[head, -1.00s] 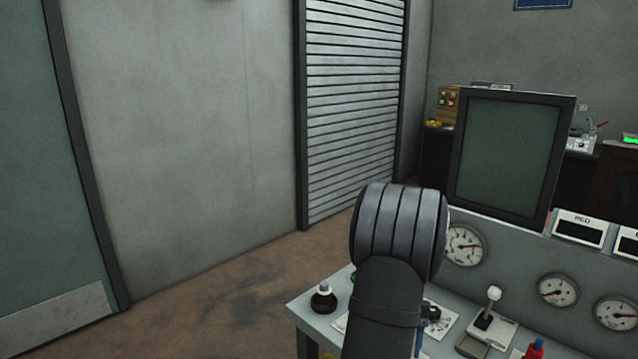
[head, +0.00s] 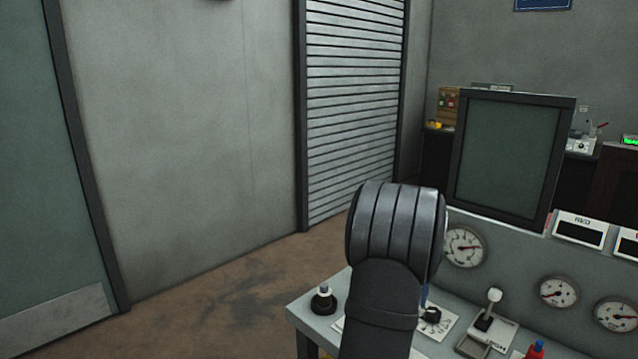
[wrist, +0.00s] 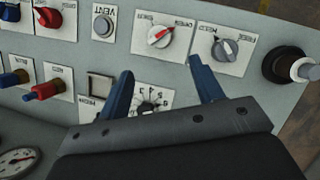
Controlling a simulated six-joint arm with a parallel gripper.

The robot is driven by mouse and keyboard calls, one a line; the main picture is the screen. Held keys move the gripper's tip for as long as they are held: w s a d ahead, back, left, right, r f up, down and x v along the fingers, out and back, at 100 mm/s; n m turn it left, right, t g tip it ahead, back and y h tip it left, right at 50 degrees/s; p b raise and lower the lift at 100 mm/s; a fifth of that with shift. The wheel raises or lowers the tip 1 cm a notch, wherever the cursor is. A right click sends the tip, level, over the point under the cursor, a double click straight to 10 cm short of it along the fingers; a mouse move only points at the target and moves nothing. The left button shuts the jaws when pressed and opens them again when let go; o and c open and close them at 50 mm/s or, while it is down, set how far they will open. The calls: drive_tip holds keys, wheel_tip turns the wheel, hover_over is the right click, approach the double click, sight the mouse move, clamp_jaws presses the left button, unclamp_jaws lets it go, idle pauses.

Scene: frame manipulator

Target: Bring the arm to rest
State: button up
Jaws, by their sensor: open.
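My gripper (wrist: 160,88) shows in the wrist view as two blue fingers spread apart, with nothing between them. It hangs over the grey control desk (wrist: 75,75), above a panel with a numbered dial (wrist: 150,106) partly behind the fingers. Whether the fingertips touch the desk cannot be told. In the head view my arm's dark, rounded joint stands in front of the desk (head: 312,308) and hides part of it; only a sliver of blue shows beside it.
A dark screen (head: 508,160) stands behind. The floor (head: 230,300) to the left is clear.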

drive_tip(key=v, duration=0.4)
drive_tip(key=x, duration=1.7)
drive_tip(key=shift+w+r+n+h, duration=0.15)
drive_tip(key=shift+n+h, duration=0.15)
drive_tip(key=shift+n, duration=0.4)
drive_tip(key=n+h, duration=0.1)
drive_tip(key=n, duration=0.2)
drive_tip(key=n+h, duration=0.1)
drive_tip(key=n, duration=0.2)
drive_tip(key=shift+a+n+h, duration=0.15)
drive_tip(key=shift+n+h, duration=0.15)
drive_tip(key=n, duration=0.2)
drive_tip(key=n+t+h, duration=0.1)
drive_tip(key=n, duration=0.1)
drive_tip(key=shift+s+a, duration=0.1)
drive_tip(key=shift+s, duration=0.1)
drive_tip(key=n+t, duration=0.1)
drive_tip(key=n, duration=0.1)
drive_tip(key=n+h, duration=0.1)
drive_tip(key=n, duration=0.2)
drive_tip(key=shift+s+t, duration=0.1)
drive_tip(key=shift+t, duration=0.3)
